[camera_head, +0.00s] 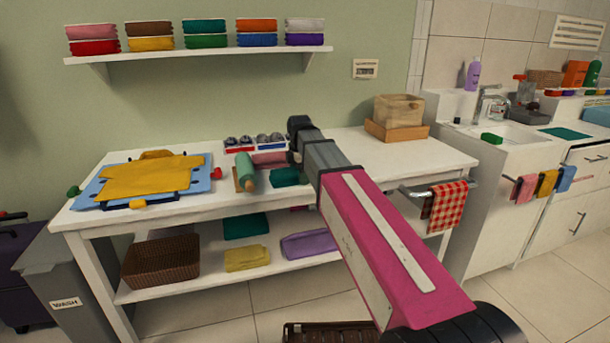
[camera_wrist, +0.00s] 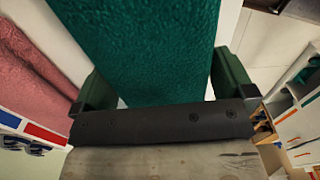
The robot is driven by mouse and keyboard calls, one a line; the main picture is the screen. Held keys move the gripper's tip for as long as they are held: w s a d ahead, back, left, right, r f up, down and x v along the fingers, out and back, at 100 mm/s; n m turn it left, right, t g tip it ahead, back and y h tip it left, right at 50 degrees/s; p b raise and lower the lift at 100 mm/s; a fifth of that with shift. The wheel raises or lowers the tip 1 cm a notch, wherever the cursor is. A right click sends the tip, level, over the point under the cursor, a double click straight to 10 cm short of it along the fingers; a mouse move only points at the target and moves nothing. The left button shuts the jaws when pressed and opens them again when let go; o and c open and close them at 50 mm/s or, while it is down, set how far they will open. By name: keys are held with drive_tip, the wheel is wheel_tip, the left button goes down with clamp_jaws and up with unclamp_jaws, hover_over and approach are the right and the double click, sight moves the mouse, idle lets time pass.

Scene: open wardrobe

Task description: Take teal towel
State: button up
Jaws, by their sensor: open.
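A folded teal towel (camera_head: 284,177) lies on the white table, right of the rolling pin, partly hidden by my arm. In the wrist view a teal towel (camera_wrist: 150,45) fills the space between the two green fingers of my gripper (camera_wrist: 163,82). The fingers stand apart on either side of it; I cannot tell whether they touch it. In the head view my arm reaches over the table and hides the fingertips.
A pink towel (camera_wrist: 38,68) lies to the left in the wrist view. A green rolling pin (camera_head: 246,171) lies beside the teal towel. A yellow shirt (camera_head: 148,178) lies on a blue board at the left. The table's front right is clear.

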drive_tip(key=shift+f, duration=0.25)
drive_tip(key=c, duration=0.5)
drive_tip(key=shift+r, duration=0.1)
idle(0.5)
drive_tip(key=shift+r, duration=3.4)
